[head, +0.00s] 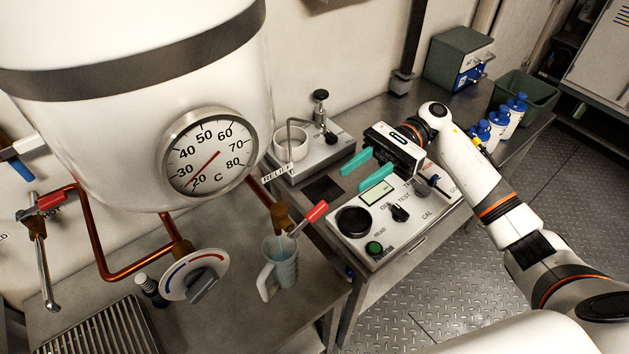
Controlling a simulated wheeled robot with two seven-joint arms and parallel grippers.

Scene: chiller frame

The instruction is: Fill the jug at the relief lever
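The jug (284,270), pale blue with a white handle on its left, stands upright on the metal bench below the relief outlet. The relief lever (316,212) is red and points up and right from the brass outlet (281,217). A RELIEF label (275,174) hangs on the pipe above. A pale streak shows between outlet and jug; I cannot tell surely if it is water, nor the level inside. My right gripper (352,179) has teal fingers spread apart with nothing between them. It is above the instrument panel, up and right of the lever, apart from it. My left gripper is not in view.
The white tank with a dial gauge (210,160) overhangs the left. A round red-and-blue knob (194,272) and a drain grille (112,330) are left of the jug. The test panel (385,232), a white cup (291,143) and blue-capped bottles (498,120) are on the right.

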